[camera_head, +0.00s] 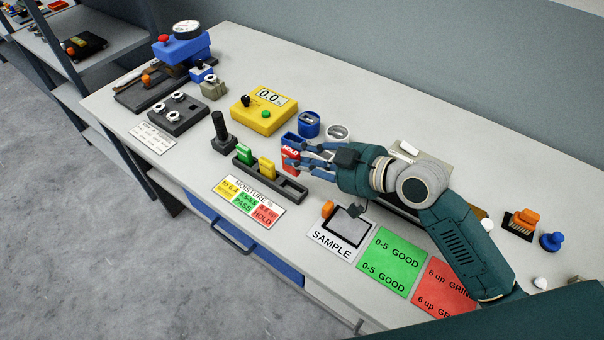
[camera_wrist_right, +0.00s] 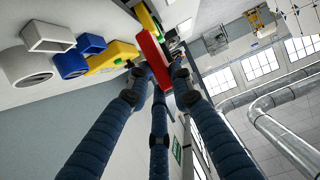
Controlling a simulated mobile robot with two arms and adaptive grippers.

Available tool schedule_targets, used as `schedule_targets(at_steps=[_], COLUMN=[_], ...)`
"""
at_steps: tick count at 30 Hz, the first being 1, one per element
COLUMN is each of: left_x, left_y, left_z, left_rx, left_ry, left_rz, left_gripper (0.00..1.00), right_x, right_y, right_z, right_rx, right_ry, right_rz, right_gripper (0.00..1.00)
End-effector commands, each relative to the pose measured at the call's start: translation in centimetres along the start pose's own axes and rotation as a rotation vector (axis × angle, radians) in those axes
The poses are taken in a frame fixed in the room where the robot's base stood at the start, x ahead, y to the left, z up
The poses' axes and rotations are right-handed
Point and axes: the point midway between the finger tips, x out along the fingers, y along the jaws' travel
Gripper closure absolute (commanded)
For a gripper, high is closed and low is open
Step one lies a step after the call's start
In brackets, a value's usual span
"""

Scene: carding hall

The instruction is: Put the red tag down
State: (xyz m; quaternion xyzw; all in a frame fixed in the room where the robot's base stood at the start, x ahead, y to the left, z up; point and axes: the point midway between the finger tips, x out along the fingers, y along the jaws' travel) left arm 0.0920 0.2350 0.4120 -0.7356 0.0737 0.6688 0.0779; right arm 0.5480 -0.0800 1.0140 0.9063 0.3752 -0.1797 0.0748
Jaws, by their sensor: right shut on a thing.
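The red tag (camera_head: 290,153), marked HOLD, is in the fingers of my right gripper (camera_head: 300,157); in the right wrist view the red tag (camera_wrist_right: 153,58) sits between the fingertips. It is upright, behind and seemingly above the right end of the dark tag rack (camera_head: 296,193). I cannot tell whether its lower end touches anything. A green tag (camera_head: 244,153) and a yellow tag (camera_head: 267,168) stand in the rack; its right end looks empty. My left gripper is not in view.
A yellow meter (camera_head: 262,112) and a blue round holder (camera_head: 309,124) stand behind the tag. A black handled stamp (camera_head: 221,131) is left of the rack. The moisture card (camera_head: 249,202) lies in front, and the SAMPLE mat (camera_head: 327,243) lies at the right.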

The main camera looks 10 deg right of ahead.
Motion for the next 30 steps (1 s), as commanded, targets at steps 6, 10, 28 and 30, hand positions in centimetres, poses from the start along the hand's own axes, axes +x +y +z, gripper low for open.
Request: schedule_targets(at_steps=[6,10,28,30], left_x=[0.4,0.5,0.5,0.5], left_y=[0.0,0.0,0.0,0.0], left_z=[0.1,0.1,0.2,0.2], left_rx=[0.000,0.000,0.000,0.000], left_ry=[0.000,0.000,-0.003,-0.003], left_rz=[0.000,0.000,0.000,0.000], left_gripper=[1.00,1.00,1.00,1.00], right_x=[-2.4,-3.4,-7.6,-9.3], right_y=[0.1,0.1,0.1,0.0], right_z=[-5.9,-8.2,-5.2,-3.5], right_rx=[-0.009,-0.005,-0.009,-0.017], right_ry=[0.004,0.002,-0.009,-0.010], right_rz=[0.002,0.002,-0.045,-0.064], right_gripper=[1.00,1.00,1.00,1.00])
